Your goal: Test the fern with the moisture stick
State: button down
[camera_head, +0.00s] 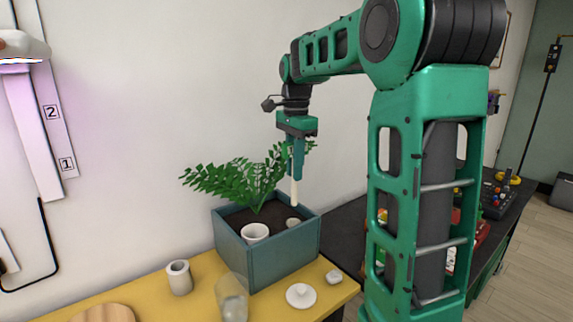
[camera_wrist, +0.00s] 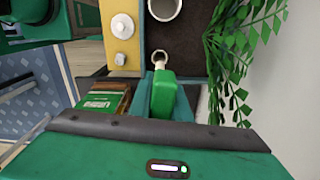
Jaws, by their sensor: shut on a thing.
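The fern (camera_head: 240,178) has green fronds and grows in a teal square planter (camera_head: 283,256) with dark soil (camera_head: 272,214). Its fronds also show at the right of the wrist view (camera_wrist: 245,50). My gripper (camera_head: 296,163) is above the planter's right back part, pointing down.
A white pot (camera_head: 255,233) and a small pale round thing (camera_head: 293,225) are in the planter. On the yellow table (camera_head: 208,267) stand a grey cup (camera_head: 179,277), a clear glass (camera_head: 231,299), a white lid-like disc (camera_head: 300,296) and a small white piece (camera_head: 334,277). A dark bench lies right.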

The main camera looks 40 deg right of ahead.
aim_at(293, 205)
jog(key=shift+f, duration=2.15)
jog(key=shift+s+f, duration=0.1)
jog(key=shift+f, duration=3.65)
dwell(0.3)
jog(key=c, duration=1.6)
grip_release()
jog(key=shift+o, duration=0.2)
jog(key=shift+a, duration=0.1)
jog(key=o, duration=0.6)
